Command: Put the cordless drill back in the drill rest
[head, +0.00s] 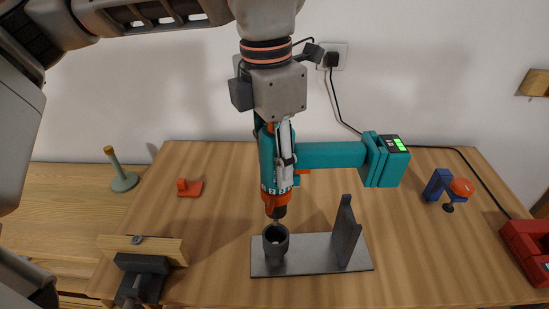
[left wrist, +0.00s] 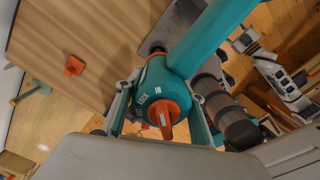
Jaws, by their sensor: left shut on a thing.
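My left gripper (head: 284,150) is shut on the teal and orange cordless drill (head: 326,155). The drill hangs nose down, with its handle and battery out to the right. The drill rest (head: 313,252) is a dark grey plate with a round cup (head: 276,243) at its left and an upright fin (head: 346,232) at its right. The drill's dark chuck is just above the cup's mouth; I cannot tell whether the bit's tip is inside it. In the left wrist view, the fingers straddle the drill's body (left wrist: 157,82).
The rest stands on a wooden table (head: 430,250). A wood block in a dark vise (head: 140,248) is at front left, with a small orange-red piece (head: 188,188) behind it. A blue clamp (head: 438,184) and a red box (head: 528,248) are at right. A black cable runs along the back.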

